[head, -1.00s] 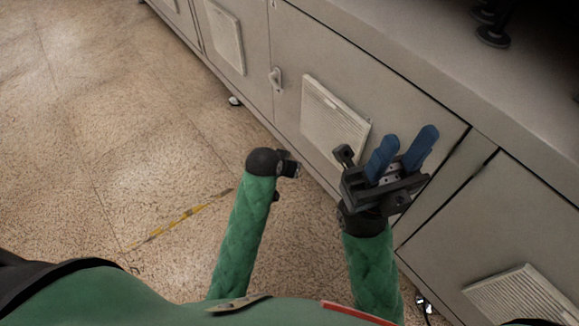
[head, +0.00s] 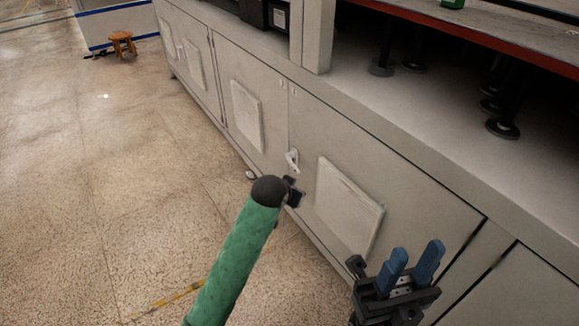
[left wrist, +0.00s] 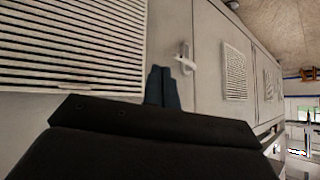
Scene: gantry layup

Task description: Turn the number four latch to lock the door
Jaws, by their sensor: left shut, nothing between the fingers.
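A pale latch handle (head: 292,160) sits on the grey cabinet front at the seam between two doors, tilted. It also shows in the left wrist view (left wrist: 186,60). I cannot read a number on it. My left gripper (left wrist: 161,75) is shut and empty, its dark blue fingertips pointing at the door just beside the latch; I cannot tell whether they touch it. In the head view its wrist, just below the latch, hides the fingers. My right gripper (head: 416,255) is open and empty, its blue fingers apart, in front of the right-hand door.
Louvred vent panels (head: 348,205) are set in the cabinet doors. Another latch (head: 180,51) is farther along the row. The cabinet's ledge (head: 390,125) runs above the doors, with black feet on it. An orange stool (head: 122,43) stands far back left. The speckled floor at left is clear.

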